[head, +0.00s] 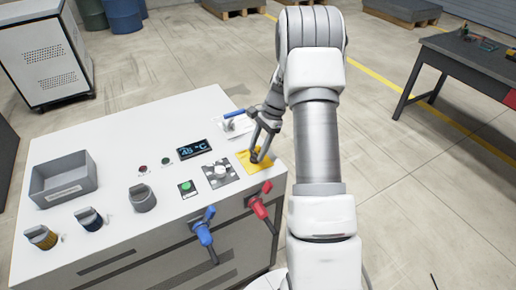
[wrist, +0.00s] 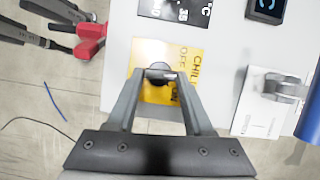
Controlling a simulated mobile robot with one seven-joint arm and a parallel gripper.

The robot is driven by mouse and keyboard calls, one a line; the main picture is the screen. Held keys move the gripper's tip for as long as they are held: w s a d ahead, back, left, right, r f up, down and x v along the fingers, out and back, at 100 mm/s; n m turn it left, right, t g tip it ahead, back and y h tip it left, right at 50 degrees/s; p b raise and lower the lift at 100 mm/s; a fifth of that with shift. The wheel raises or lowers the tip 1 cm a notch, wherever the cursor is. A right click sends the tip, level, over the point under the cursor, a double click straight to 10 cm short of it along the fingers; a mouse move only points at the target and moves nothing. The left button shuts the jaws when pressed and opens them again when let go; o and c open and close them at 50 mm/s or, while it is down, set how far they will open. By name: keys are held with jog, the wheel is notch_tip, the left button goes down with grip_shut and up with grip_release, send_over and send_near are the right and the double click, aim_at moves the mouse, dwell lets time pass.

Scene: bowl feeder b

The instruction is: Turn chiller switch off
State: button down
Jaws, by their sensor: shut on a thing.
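The chiller switch is a dark knob (wrist: 158,71) on a yellow plate (wrist: 187,60) lettered "CHILLER", with "OFF" and "ON" marks. In the head view the yellow plate (head: 243,163) lies at the right end of the white cabinet top. My gripper (head: 256,157) reaches down to the plate. In the wrist view my gripper (wrist: 158,74) has its fingertips close together at the knob, shut on it. The fingers hide part of the knob and the lettering, so I cannot tell which mark it points to.
The white cabinet top (head: 120,119) also carries a dial (head: 219,173), a green button (head: 186,187), a display (head: 195,149) and a blue-handled lever (head: 234,115). Red (head: 259,205) and blue (head: 203,230) valve handles stick out from the front. A grey bin (head: 64,180) stands at the left.

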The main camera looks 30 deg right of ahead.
jog(key=n, duration=0.1)
jog(key=n+g, duration=0.1)
jog(key=n, duration=0.2)
jog(key=shift+w+n+g+h, duration=0.25)
jog(key=shift+n+g+h, duration=0.05)
jog(key=shift+g+h, duration=0.1)
jog(key=shift+w+a+n+g+h, duration=0.15)
jog(key=shift+n+g+h, duration=0.25)
jog(key=shift+n, duration=1.5)
jog(key=shift+c, duration=1.4)
grip_release()
jog(key=v, duration=1.7)
jog(key=shift+w+r+p, duration=0.2)
jog(key=shift+w+p, duration=0.05)
jog(key=shift+p, duration=0.05)
